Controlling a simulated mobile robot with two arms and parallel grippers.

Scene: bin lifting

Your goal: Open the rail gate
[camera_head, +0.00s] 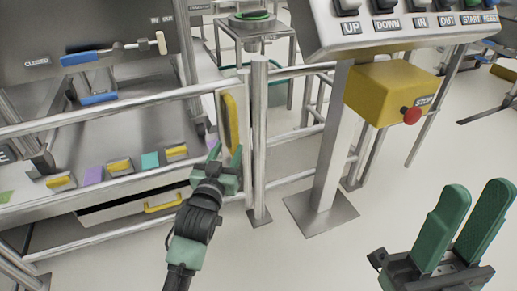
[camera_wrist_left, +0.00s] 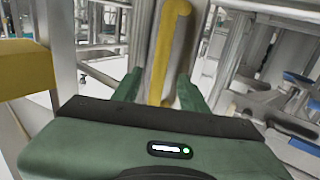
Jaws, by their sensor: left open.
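The rail gate (camera_head: 120,112) is a set of grey metal rails in front of the machine at left. Its end upright stands close beside a fixed post (camera_head: 259,140). A yellow handle (camera_head: 230,118) sits on a plate at the gate's right end; it also shows upright in the left wrist view (camera_wrist_left: 168,40). My left gripper (camera_head: 226,154) is open at the handle's lower end. In the left wrist view its fingers lie either side of the handle; I cannot tell whether they touch it. My right gripper (camera_head: 478,195) is open and empty at the lower right, away from the gate.
A control panel (camera_head: 400,28) with labelled buttons stands at upper right on a post with a floor plate (camera_head: 320,212). A yellow stop box (camera_head: 385,92) with a red button hangs below it. A yellow-handled drawer (camera_head: 120,210) lies behind the rails. The floor in the lower middle is clear.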

